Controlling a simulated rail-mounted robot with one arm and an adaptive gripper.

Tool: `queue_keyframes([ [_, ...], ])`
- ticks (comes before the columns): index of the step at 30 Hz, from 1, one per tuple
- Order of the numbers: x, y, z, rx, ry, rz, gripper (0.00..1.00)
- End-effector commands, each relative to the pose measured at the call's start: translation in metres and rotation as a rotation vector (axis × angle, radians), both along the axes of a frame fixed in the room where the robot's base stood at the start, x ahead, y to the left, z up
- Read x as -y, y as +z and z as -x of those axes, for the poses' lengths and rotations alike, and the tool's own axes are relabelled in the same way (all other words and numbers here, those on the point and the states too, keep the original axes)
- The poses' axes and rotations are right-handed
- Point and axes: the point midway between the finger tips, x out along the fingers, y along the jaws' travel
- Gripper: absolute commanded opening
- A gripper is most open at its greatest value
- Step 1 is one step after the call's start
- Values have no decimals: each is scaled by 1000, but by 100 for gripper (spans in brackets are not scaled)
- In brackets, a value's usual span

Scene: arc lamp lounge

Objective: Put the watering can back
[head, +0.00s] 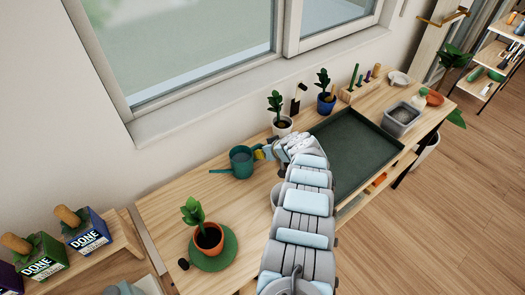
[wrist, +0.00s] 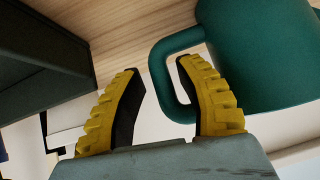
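The green watering can (head: 241,163) stands on the wooden bench, its spout pointing left. My gripper (head: 263,153) is at the can's right side, by the handle. In the wrist view, the can's body (wrist: 262,50) fills the upper right and its looped handle (wrist: 158,70) reaches in between the fingertips. My gripper (wrist: 160,68) has its two yellow fingers apart, the handle's outer bar between them and the right finger overlapping the loop. I cannot tell whether either finger touches the handle. My arm hides part of the bench.
A potted plant on a green saucer (head: 229,251) stands at the front left. A dark green tray (head: 350,150) lies right of my arm. Two potted plants (head: 282,125) (head: 326,100) stand along the window wall. A grey bin (head: 401,118) is farther right. Bare bench lies left of the can.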

Motion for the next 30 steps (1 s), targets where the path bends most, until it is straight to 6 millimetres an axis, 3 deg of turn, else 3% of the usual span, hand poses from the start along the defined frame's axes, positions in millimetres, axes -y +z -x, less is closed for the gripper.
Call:
queue_keyframes([
  [11,0,5,0,-2,-2,-1,36],
  [30,25,45,30,-1,-2,0,36],
])
